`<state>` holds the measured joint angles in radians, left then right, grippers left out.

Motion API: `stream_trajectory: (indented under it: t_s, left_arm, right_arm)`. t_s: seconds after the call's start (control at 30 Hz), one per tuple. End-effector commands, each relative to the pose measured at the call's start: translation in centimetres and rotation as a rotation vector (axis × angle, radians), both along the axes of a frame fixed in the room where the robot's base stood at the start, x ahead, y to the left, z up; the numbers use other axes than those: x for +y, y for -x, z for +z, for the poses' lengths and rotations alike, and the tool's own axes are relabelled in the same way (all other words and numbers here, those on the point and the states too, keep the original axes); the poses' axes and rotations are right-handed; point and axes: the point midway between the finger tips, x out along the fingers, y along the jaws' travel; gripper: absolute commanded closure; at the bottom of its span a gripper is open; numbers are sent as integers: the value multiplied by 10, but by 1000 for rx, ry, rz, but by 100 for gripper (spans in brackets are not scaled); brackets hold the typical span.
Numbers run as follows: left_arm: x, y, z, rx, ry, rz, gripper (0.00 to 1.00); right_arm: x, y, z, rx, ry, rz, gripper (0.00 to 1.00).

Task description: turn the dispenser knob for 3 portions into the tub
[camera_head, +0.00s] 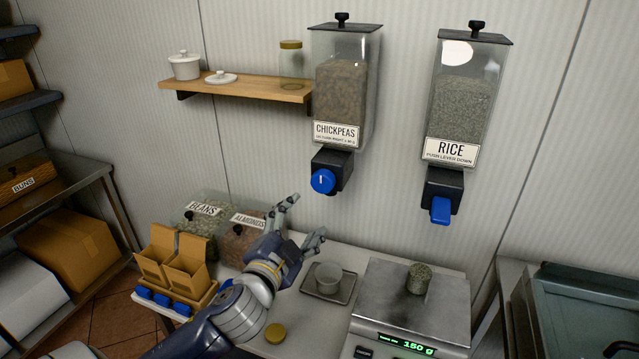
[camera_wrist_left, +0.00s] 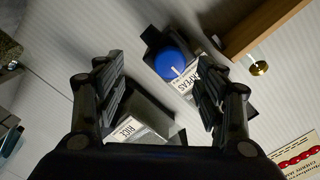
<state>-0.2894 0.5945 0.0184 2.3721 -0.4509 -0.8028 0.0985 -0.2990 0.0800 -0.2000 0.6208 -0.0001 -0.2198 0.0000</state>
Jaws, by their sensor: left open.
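The chickpeas dispenser (camera_head: 341,90) hangs on the wall with a round blue knob (camera_head: 322,181) at its base, a white mark on the knob's face. In the left wrist view the knob (camera_wrist_left: 173,64) shows ahead, between and beyond the fingers. My left gripper (camera_head: 306,217) is open and empty, below and left of the knob and apart from it; it also shows in the left wrist view (camera_wrist_left: 160,85). A small translucent tub (camera_head: 328,277) stands on a tray (camera_head: 345,291) on the counter, below the chickpeas dispenser. My right gripper is not in view.
A rice dispenser (camera_head: 465,100) with a blue lever (camera_head: 440,210) hangs to the right. A scale (camera_head: 412,305) reading 150 g carries a filled container (camera_head: 419,278). Beans and almonds bins and open cartons (camera_head: 172,262) stand left. A wooden shelf (camera_head: 235,88) is at upper left.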

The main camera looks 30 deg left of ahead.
Motion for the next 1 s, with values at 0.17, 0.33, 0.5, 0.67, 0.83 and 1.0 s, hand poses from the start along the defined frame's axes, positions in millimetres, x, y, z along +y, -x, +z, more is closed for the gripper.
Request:
stream_trajectory:
  t_s: [0.17, 0.33, 0.5, 0.67, 0.83, 1.0]
  left_arm:
    - [-2, -4, 26, -52, -32, -14, 36]
    - [4, -27, 29, -51, -34, -14, 36]
    - [11, -58, 28, -49, -33, -13, 36]
    - [17, -83, 27, -48, -30, -13, 36]
    - [21, -98, 25, -48, -30, -14, 36]
    - [22, -104, 24, -47, -30, -15, 36]
  right_arm:
    - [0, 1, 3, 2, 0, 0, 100]
    - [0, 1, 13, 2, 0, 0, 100]
    - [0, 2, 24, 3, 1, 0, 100]
    - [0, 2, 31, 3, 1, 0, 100]
    - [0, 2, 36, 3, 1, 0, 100]
    - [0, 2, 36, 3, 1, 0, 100]
